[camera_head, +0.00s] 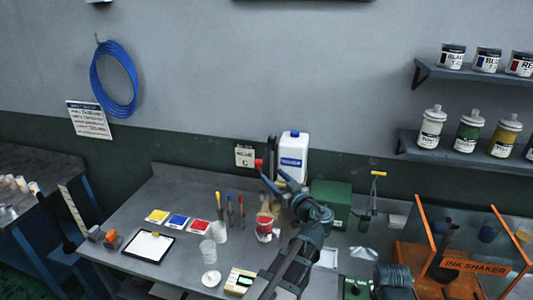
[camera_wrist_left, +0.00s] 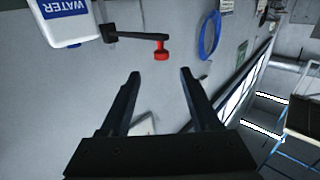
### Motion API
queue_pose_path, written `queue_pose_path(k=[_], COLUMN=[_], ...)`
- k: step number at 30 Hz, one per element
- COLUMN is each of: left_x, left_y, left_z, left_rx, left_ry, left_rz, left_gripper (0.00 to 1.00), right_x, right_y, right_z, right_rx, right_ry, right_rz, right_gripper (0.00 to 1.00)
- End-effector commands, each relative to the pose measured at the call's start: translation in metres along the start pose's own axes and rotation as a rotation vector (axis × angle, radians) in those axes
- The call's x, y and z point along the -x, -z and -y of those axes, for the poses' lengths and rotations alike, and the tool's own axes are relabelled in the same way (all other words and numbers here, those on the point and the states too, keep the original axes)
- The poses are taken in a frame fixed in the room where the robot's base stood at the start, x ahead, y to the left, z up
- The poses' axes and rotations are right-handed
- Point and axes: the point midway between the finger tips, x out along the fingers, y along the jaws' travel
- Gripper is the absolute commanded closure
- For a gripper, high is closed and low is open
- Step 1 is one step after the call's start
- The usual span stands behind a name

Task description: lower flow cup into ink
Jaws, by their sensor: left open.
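A small red piece (camera_head: 258,163) stands at the end of a dark bracket beside the white water jug (camera_head: 292,158). It may be the handle end of the flow cup, but I cannot tell. My left gripper (camera_head: 270,179) is open and empty, just below the red piece in the head view. In the left wrist view, the red piece (camera_wrist_left: 162,50) shows just beyond and between the open fingertips (camera_wrist_left: 160,74), apart from them. A red and white can (camera_head: 264,229), possibly the ink, stands on the bench below the gripper. My right gripper is not in view.
An orange ink shaker (camera_head: 470,266) stands at right. Shelves of jars (camera_head: 467,133) hang above. A blue hose coil (camera_head: 113,80) hangs on the wall.

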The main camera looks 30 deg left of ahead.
Motion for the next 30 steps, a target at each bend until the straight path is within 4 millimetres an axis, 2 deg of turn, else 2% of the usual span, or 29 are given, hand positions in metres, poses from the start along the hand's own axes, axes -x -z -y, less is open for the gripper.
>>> queue_pose_path(k=[5, 15, 21, 30], left_x=[-0.014, -0.081, -0.115, -0.137], left_y=[-0.001, -0.001, -0.001, -0.002], left_z=[0.0, -0.001, 0.0, 0.0], left_rx=[-0.001, -0.002, -0.002, -0.002], left_ry=[0.004, 0.004, 0.003, 0.001], left_rz=[0.001, 0.003, 0.003, 0.003], left_gripper=[0.37, 0.37, 0.37, 0.37], right_x=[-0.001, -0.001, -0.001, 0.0], right_y=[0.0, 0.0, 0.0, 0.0], right_z=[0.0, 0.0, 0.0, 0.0], right_rx=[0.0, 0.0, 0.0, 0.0], right_ry=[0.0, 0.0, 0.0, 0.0], right_rz=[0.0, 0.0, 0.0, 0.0], right_gripper=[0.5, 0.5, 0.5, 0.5])
